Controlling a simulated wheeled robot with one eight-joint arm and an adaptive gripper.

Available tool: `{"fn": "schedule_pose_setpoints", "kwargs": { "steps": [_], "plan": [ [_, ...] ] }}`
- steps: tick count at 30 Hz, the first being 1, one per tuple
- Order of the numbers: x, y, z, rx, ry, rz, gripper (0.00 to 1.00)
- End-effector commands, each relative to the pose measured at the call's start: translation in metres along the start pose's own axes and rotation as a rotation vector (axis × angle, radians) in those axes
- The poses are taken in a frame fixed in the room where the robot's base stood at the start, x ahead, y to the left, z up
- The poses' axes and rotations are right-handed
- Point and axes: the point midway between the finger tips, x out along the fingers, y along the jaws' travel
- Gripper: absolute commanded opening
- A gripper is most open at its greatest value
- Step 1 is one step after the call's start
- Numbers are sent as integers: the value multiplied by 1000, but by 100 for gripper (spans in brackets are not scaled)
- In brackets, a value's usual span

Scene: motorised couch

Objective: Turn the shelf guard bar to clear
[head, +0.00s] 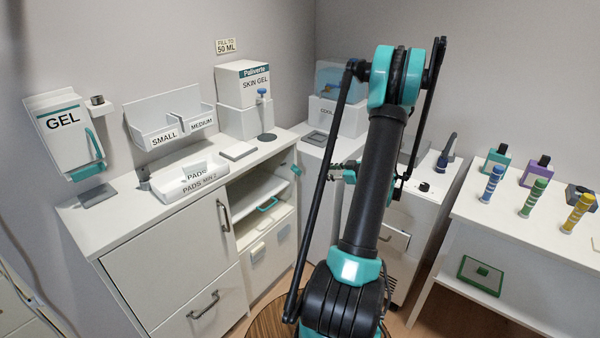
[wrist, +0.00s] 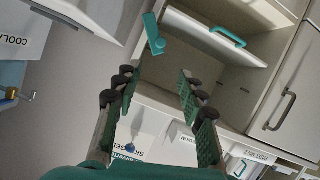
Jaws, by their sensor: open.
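The shelf guard bar is a short teal piece at the cabinet's open shelf edge (head: 296,169). In the wrist view the guard bar (wrist: 153,34) lies just beyond my fingertips, slightly left of the middle, with a rounded end at its lower side. It lies across the front corner of the open shelf bay. My gripper (wrist: 160,80) is open, with nothing between its fingers, and is apart from the bar. In the head view my gripper (head: 342,172) is partly hidden behind my arm, to the right of the bar.
Behind the bar, the open bay holds a white shelf tray with a teal handle (head: 267,204). The countertop carries a pads tray (head: 190,181) and a skin gel box (head: 243,84). A cooler box (head: 326,115) stands in the corner. A side table (head: 515,215) is at right.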

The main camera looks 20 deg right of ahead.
Motion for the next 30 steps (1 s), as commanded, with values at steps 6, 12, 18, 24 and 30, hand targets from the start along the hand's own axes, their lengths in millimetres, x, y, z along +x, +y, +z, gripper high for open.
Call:
{"fn": "schedule_pose_setpoints", "kwargs": {
  "steps": [6, 12, 18, 24, 30],
  "plan": [
    [42, -2, 0, -2, -1, -4, 40],
    [82, -2, 0, -1, 0, -4, 40],
    [120, -2, 0, -1, -1, -4, 40],
    [148, -1, 0, 1, -2, -2, 40],
    [159, -1, 0, 1, -2, -2, 40]
  ]
}}
